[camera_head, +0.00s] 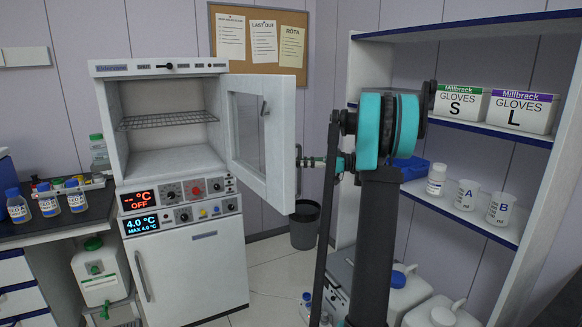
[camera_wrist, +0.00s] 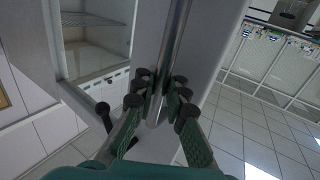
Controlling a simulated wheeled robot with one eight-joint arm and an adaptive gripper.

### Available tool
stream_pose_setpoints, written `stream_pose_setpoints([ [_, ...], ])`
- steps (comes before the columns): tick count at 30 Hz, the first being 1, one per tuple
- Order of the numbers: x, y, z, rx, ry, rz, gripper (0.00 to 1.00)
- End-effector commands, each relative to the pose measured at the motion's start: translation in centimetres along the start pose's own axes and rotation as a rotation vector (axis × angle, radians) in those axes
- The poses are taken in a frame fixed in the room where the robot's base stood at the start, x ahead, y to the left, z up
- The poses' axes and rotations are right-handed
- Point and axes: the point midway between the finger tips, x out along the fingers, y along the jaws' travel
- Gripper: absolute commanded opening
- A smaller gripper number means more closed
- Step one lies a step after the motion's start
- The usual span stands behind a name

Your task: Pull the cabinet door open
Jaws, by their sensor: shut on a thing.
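The white upper cabinet (camera_head: 160,125) stands on a lower unit. Its door (camera_head: 281,150) has a window and is swung wide open to the right, showing a wire shelf and an otherwise empty inside. My gripper (camera_head: 301,162) is at the door's free edge, small and partly hidden in the head view. In the wrist view my gripper (camera_wrist: 160,84) is shut around the upright metal bar handle (camera_wrist: 180,32), with fingers on both sides of it. The door (camera_wrist: 207,47) lies behind the handle.
The lower cabinet (camera_head: 195,272) is closed. A dark bin (camera_head: 304,226) stands on the floor behind the door. White shelving (camera_head: 463,205) with glove boxes and beakers is at right. A counter (camera_head: 60,225) with bottles is at left. Some tiled floor (camera_head: 272,270) is clear.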

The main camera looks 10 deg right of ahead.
Motion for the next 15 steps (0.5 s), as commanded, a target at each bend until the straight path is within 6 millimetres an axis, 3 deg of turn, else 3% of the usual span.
stream_pose_setpoints([
  [15,-1.32,1.15,0.10,0.001,-0.002,-0.034,0.00],
])
